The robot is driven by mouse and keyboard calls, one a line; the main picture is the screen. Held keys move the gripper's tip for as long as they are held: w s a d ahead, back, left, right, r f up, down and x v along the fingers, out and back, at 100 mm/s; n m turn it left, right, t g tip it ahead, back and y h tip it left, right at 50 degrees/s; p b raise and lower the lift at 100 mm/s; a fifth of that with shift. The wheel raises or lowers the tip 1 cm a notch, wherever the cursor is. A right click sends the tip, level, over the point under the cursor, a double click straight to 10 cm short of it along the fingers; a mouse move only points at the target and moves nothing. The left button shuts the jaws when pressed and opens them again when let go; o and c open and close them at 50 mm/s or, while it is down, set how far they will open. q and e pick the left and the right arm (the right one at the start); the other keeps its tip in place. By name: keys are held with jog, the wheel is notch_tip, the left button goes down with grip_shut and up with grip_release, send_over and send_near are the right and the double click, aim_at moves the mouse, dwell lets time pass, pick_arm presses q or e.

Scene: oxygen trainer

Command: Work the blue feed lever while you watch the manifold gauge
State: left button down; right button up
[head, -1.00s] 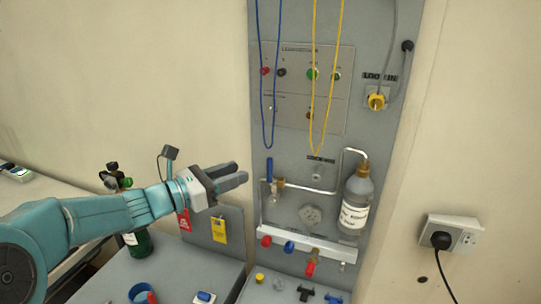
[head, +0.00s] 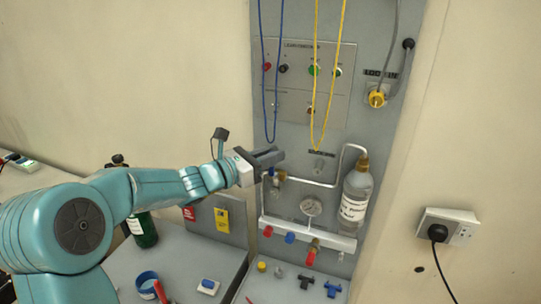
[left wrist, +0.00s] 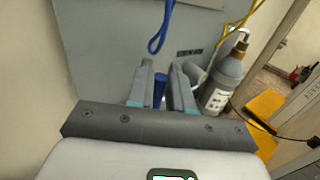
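The blue feed lever (left wrist: 159,90) stands upright between the two fingers of my left gripper (left wrist: 162,82) in the left wrist view. In the head view my left gripper (head: 274,157) is at the panel and hides most of the lever. The fingers stand apart on either side of the lever; I see no clear contact. The round manifold gauge (head: 311,206) is pale-faced and unobstructed, just above the white manifold bar (head: 335,241). Its needle is too small to read. My right gripper is out of view.
A grey bottle (head: 356,195) stands right of the gauge, and also shows in the left wrist view (left wrist: 224,78). Blue (head: 264,80) and yellow (head: 322,110) cords hang above the gripper. Small parts lie on the ledge below.

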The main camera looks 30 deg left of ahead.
pick_arm(q)
jog(key=a+n+t+b, duration=0.1)
jog(key=b, duration=0.1)
jog(key=a+n+t+b, duration=0.1)
jog(key=n+b, duration=0.1)
jog(key=a+f+n+t+b, duration=0.1)
jog(key=a+n+b, duration=0.1)
jog(key=shift+s+f, duration=0.1)
jog(key=shift+s, duration=0.3)
jog(key=c, duration=1.3)
grip_release()
jog(key=shift+c, duration=0.2)
jog(key=shift+o, duration=0.8)
jog(key=shift+w+d+f, duration=0.1)
jog(key=shift+w+f, duration=0.05)
jog(key=shift+w, duration=0.2)
jog(key=b+v, duration=0.4)
jog(key=v, duration=1.2)
jog(key=shift+s, duration=0.25)
